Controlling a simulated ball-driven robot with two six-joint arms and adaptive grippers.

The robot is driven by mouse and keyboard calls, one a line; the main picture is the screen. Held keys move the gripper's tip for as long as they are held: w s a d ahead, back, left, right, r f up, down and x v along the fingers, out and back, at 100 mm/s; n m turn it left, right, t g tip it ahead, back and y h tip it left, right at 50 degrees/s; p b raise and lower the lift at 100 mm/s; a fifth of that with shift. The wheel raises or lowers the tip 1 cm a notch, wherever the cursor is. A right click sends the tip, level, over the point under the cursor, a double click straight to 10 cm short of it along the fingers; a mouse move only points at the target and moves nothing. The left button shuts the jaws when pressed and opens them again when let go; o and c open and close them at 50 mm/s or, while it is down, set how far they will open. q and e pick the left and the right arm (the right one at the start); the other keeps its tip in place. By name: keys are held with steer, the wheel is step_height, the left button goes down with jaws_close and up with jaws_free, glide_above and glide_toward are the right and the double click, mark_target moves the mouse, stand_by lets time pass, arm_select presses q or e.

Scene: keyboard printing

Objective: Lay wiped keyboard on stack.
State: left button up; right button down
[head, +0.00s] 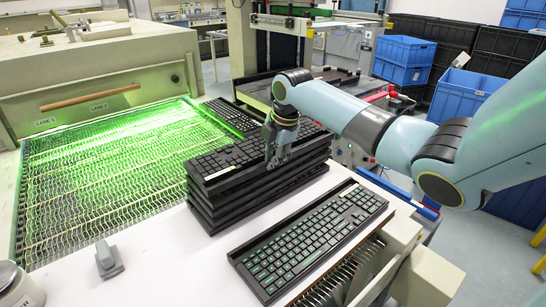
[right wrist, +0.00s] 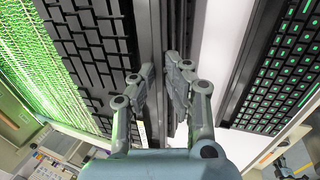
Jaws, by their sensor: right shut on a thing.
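A stack of black keyboards (head: 222,207) stands on the white table, piled flat. The top black keyboard (head: 232,160) lies on or just over the stack, and I cannot tell whether there is a small gap below it. My right gripper (head: 277,160) points down and is shut on the near long edge of this keyboard. In the right wrist view its fingers (right wrist: 163,92) pinch that edge, with the keyboard's dark keys (right wrist: 98,60) to the left. My left gripper is not in view.
A keyboard with green-marked keys (head: 312,242) lies at the table's front right. Another keyboard (head: 232,117) lies behind the stack. A green-lit mesh conveyor (head: 90,170) is at left. A grey tool (head: 108,260) stands on the white table (head: 165,265), whose front left is mostly clear.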

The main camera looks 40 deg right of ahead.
steer(key=shift+f, duration=0.15)
steer(key=c, duration=1.3)
jaws_free()
step_height(320, 180, up, 7)
steer(key=p, duration=0.7)
